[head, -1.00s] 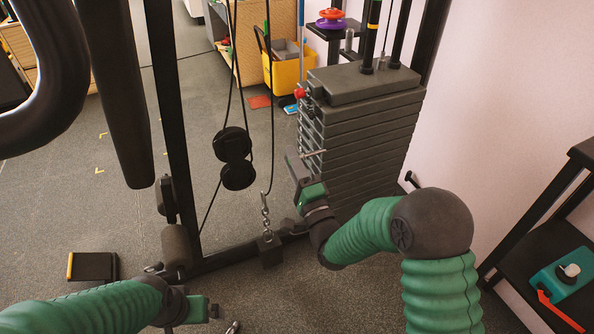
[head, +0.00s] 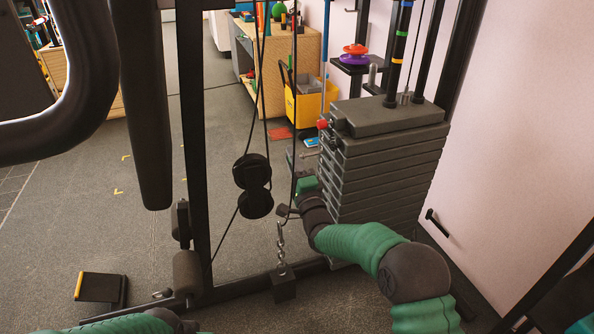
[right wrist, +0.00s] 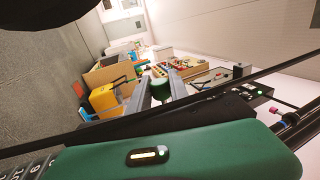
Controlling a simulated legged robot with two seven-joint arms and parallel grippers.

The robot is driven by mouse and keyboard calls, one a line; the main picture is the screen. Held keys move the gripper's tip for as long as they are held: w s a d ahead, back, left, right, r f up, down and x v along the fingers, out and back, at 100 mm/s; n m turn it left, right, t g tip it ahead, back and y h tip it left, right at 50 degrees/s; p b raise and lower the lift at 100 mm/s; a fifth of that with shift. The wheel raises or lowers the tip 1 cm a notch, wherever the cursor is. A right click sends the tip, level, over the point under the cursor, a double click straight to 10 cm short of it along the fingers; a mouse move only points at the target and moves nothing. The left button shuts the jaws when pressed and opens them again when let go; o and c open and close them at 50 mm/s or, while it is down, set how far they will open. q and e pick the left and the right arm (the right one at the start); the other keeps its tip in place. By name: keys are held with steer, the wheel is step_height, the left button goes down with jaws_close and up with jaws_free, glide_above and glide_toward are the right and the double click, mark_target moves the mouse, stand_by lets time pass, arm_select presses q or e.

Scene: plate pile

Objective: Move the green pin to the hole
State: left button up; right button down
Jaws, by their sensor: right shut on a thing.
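My right gripper (head: 296,170) is beside the left face of the weight stack (head: 385,175), shut on the green pin. The pin's green head (right wrist: 160,71) shows between the fingertips in the right wrist view. A short silvery shaft (head: 311,155) shows near the fingertips in the head view, pointing at the stack. I cannot tell whether its tip touches the stack. The holes are too small or hidden to make out. A red knob (head: 322,124) sits higher on the same face. My left gripper (head: 178,324) is only partly in view at the bottom edge; its fingers are hidden.
A black frame post (head: 194,150), cables and a double pulley (head: 252,185) stand left of my right gripper. A chain with a block (head: 284,285) hangs below. A yellow bucket (head: 305,105) and a wooden cabinet stand behind. A wall is at right.

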steer(key=shift+w+a, duration=0.25)
steer(key=shift+w, duration=0.5)
steer(key=shift+s+r, duration=0.1)
steer(key=shift+d, duration=0.15)
steer(key=shift+w+d, duration=0.25)
steer(key=shift+d, duration=0.4)
steer(key=shift+d, duration=0.1)
steer(key=shift+w+d, duration=0.1)
steer(key=shift+d, duration=0.15)
steer(key=shift+w+d, duration=0.2)
steer(key=shift+d, duration=0.4)
steer(key=shift+w+d, duration=0.2)
steer(key=shift+d, duration=0.4)
stand_by(0.5)
steer(key=shift+w+d, duration=0.1)
steer(key=shift+d, duration=0.2)
